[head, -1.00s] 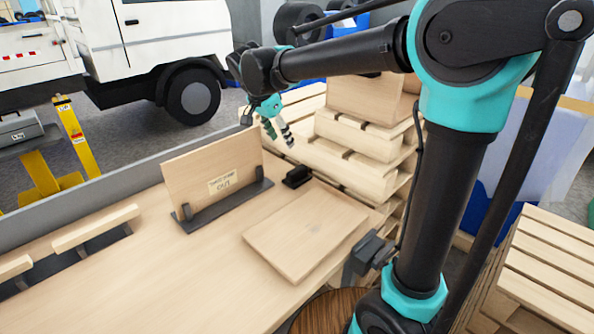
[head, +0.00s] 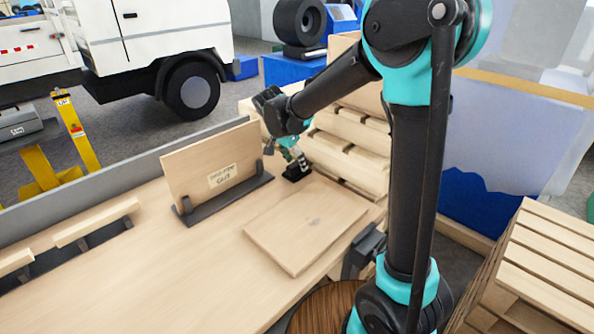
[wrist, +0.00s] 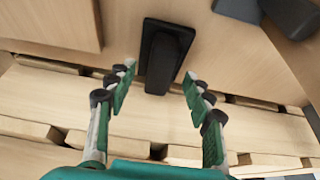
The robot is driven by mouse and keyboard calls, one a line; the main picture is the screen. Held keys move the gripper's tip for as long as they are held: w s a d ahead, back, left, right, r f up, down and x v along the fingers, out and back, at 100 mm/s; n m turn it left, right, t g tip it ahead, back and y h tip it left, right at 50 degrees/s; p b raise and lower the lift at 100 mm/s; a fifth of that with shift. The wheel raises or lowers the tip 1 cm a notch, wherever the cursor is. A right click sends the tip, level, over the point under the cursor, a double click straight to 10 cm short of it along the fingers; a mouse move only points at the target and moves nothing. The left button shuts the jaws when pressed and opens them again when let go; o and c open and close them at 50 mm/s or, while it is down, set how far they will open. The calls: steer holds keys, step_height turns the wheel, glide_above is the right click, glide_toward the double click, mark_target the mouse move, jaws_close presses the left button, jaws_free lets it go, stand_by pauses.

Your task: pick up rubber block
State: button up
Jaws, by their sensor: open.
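The rubber block (head: 297,173) is a small black block at the back edge of the wooden bench, just right of the upright panel's stand. In the wrist view the black rubber block (wrist: 165,55) lies ahead of my gripper, on or beside a flat dark base. My gripper (head: 300,163) is right above or beside the block in the head view. The wrist view shows my gripper (wrist: 158,90) open, its two green-padded fingers spread on either side of the block's near end. Contact cannot be told.
An upright wooden panel (head: 212,165) with a label stands in a dark holder left of the block. A flat wooden board (head: 308,225) lies in front of it. Stacked pallets (head: 350,150) stand behind the bench edge. The bench's left front (head: 170,270) is clear.

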steer(key=shift+x, duration=1.15)
jaws_close()
